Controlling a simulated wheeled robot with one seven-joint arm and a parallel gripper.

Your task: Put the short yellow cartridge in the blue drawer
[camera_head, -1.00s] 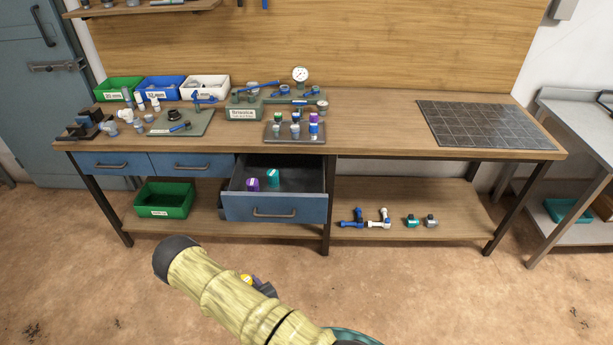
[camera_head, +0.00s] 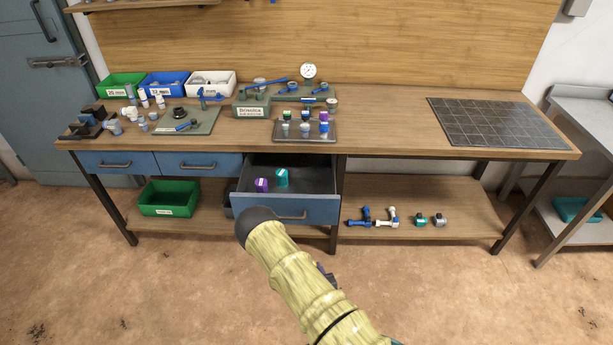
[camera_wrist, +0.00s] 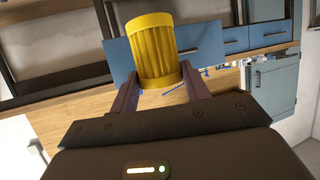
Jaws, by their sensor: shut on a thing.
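In the wrist view my gripper (camera_wrist: 160,92) is shut on a short, ribbed yellow cartridge (camera_wrist: 157,48), which sits between the two fingers. In the head view my arm covers the cartridge, and only a small dark part of my gripper (camera_head: 326,276) shows beside the arm. The blue drawer (camera_head: 318,210) is pulled open under the bench top. A purple cartridge (camera_head: 262,185) and a teal cartridge (camera_head: 282,178) stand inside it at the left. My arm reaches in front of the drawer's lower left corner.
The drawer's right half is clear. A grey tray (camera_head: 290,137) with several small parts stands on the bench (camera_head: 375,140) above it. A green bin (camera_head: 170,198) and several valves and fittings (camera_head: 372,216) are on the lower shelf. Open floor lies in front.

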